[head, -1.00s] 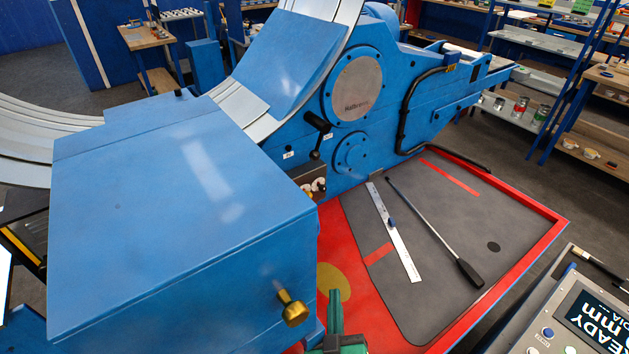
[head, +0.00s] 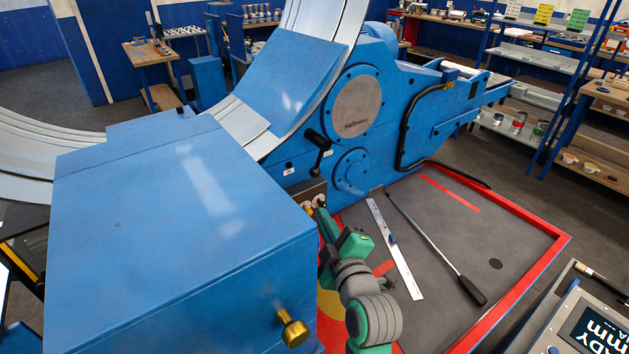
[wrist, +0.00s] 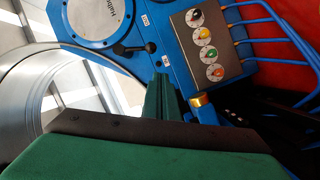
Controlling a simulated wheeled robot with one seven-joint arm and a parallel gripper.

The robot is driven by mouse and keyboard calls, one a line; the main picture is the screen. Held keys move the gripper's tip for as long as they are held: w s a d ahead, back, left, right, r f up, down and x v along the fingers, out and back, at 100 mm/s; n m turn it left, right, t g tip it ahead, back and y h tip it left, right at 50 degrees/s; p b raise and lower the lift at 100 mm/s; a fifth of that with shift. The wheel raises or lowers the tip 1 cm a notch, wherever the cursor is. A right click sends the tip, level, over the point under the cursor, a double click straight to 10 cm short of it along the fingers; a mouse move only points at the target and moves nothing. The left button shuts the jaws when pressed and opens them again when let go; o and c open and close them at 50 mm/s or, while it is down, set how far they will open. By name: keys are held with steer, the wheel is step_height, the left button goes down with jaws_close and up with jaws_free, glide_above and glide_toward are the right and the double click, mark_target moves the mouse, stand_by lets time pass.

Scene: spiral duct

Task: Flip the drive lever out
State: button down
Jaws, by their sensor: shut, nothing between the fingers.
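The black drive lever (head: 319,150) sits on the blue machine's side, below the large grey disc. It has a thick black end at upper left and a small ball knob lower down. Small white label plates lie on either side of it. In the wrist view the lever (wrist: 135,48) lies just beyond the fingertips, its ball knob nearest them. My gripper (head: 324,215) has green fingers, shut and empty, below the lever and apart from it. The closed fingers also show in the wrist view (wrist: 164,85), pointing toward the lever. The blue housing hides part of the gripper in the head view.
A grey panel with several coloured knobs (wrist: 206,45) is right of the fingers in the wrist view. A large blue housing (head: 180,210) with a brass knob (head: 291,328) stands left of my arm. A steel ruler (head: 395,250) and a long-handled bar (head: 440,250) lie on the red-edged platform.

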steer(key=r, duration=0.1)
steer(key=r+n, duration=0.2)
steer(key=shift+w+a+r+g+y, duration=0.25)
steer(key=shift+w+a+g+y, duration=0.05)
steer(key=shift+y, duration=0.1)
steer(key=d+f+x, duration=0.1)
steer(key=d+x, duration=0.1)
steer(key=x, duration=1)
steer(key=shift+w, duration=0.8)
steer(key=shift+w+d+f+n, duration=0.1)
steer(key=shift+f+n, duration=0.05)
steer(key=shift+n, duration=0.15)
